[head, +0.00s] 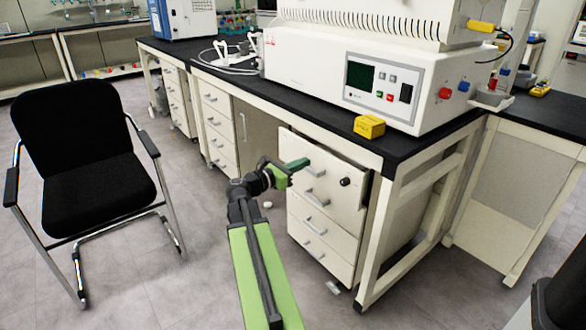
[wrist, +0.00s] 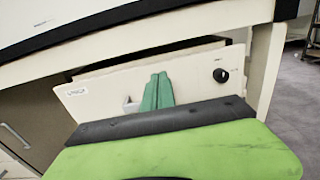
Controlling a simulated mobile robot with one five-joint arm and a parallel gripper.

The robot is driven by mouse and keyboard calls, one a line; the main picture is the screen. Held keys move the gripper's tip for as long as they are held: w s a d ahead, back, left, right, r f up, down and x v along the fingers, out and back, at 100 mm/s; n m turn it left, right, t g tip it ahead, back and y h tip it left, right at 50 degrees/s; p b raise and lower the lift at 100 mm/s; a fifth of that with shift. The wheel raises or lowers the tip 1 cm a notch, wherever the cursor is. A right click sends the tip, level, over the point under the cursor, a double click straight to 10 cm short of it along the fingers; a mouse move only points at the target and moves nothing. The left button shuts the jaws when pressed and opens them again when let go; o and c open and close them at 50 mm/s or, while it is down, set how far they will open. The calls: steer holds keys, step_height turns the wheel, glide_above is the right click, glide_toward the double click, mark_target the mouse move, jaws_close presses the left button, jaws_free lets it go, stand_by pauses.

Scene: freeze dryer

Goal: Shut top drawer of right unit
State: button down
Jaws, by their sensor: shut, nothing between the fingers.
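The right unit (head: 325,240) is a white drawer cabinet under the bench. Its top drawer (head: 333,168) is pulled out a little. In the wrist view a dark gap shows above and behind the drawer front (wrist: 190,80). The front has a pale handle (wrist: 130,105) and a round black knob (head: 345,182). My gripper (head: 304,163) is shut and empty, its green fingers pointing at the front. In the wrist view the fingertips (wrist: 158,78) overlap the front just right of the handle. I cannot tell whether they touch it.
The black bench top (head: 300,112) overhangs the drawer, with a yellow block (head: 369,126) near its edge. A white instrument (head: 350,80) stands on the bench. A black chair (head: 85,150) stands at left. The grey floor between chair and cabinets is mostly clear.

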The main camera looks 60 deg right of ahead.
mark_target(323, 154)
steer(key=x, duration=0.7)
steer(key=shift+a+f, duration=0.1)
steer(key=shift+w, duration=0.1)
